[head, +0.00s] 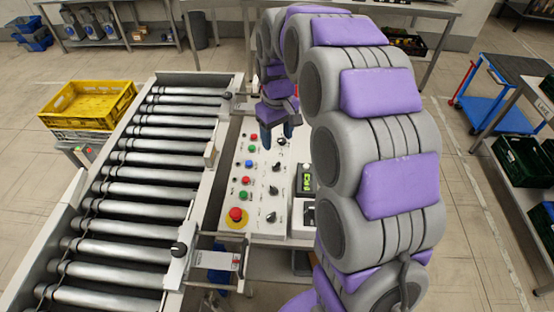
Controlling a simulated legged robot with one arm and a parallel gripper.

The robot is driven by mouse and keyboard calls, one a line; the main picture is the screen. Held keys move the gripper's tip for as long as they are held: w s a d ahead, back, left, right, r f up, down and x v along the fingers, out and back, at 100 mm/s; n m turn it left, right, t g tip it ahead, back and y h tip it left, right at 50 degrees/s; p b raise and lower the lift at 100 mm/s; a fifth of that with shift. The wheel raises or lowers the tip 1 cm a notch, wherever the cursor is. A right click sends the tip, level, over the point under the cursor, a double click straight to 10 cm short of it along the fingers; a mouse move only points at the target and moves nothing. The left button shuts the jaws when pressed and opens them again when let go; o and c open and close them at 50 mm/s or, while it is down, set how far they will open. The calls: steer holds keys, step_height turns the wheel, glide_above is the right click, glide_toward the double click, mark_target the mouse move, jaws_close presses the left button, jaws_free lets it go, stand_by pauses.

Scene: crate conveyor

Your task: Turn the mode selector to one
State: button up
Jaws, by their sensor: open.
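A pale control panel (256,203) stands right of the roller conveyor. It carries a column of several black rotary knobs, among them an upper knob (276,166), a middle knob (274,191) and a lower knob (271,217). Their labels are too small to read, so I cannot tell which is the mode selector or where it points. My gripper (279,136) is open and points down over the far end of the panel. Its fingers are above or beside the farthest knob (282,142). I cannot tell whether they touch it.
Coloured push buttons and a red emergency stop (236,213) line the panel's left side. The roller conveyor (138,188) borders it on the left. A yellow crate (88,103) stands beyond. A blue cart (488,100) is far right.

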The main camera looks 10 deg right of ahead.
glide_above(276, 164)
step_height(276, 164, down, 3)
steer(key=shift+n, duration=0.4)
step_height(276, 164, down, 18)
steer(key=shift+w+r+b, duration=0.1)
steer(key=shift+r+b, duration=0.15)
steer(key=shift+b, duration=0.75)
steer(key=shift+c, duration=0.3)
steer(key=c, duration=1)
